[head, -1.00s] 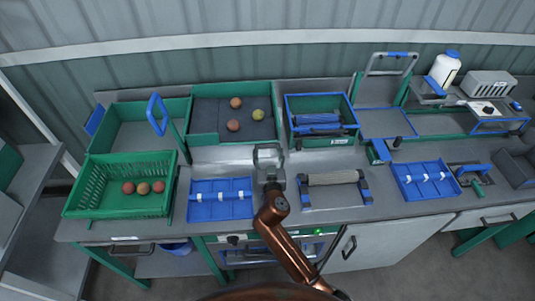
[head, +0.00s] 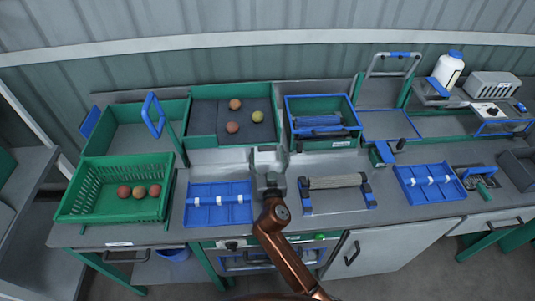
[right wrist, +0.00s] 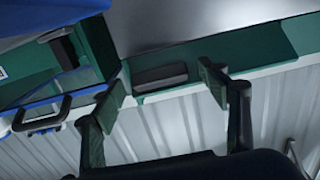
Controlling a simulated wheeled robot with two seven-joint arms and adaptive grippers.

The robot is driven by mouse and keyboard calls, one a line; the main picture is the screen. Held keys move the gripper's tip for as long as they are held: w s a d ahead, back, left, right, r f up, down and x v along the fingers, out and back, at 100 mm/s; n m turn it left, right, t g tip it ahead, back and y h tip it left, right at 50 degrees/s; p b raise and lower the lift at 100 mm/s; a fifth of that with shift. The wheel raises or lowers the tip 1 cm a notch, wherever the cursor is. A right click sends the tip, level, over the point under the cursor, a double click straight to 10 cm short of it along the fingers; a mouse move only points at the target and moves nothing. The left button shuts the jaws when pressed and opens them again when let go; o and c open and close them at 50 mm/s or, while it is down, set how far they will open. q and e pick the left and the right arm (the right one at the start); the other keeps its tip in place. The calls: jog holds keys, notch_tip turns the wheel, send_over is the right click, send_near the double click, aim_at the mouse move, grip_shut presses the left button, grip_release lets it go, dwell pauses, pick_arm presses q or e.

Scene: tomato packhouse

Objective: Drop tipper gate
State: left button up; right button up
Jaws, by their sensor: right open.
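A shallow green tray with a grey bed (head: 205,106) holds three tomatoes (head: 232,127) at the back of the bench. I cannot tell for sure which part is the tipper gate. My right gripper (head: 268,155) is open and empty above the bench front, right of the handle and apart from it. In the right wrist view its two fingers (right wrist: 160,80) stand wide apart with nothing between them. My left gripper is not in view.
A green basket (head: 95,200) with three tomatoes stands front left. Blue divided trays (head: 220,215) (head: 430,192) flank a roller (head: 337,181) on the bench. A green bin with blue rim (head: 291,120) stands behind. A corrugated wall closes the back.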

jog(key=shift+f, duration=0.1)
jog(key=s, duration=0.7)
jog(key=shift+s, duration=0.3)
jog(key=shift+c, duration=0.3)
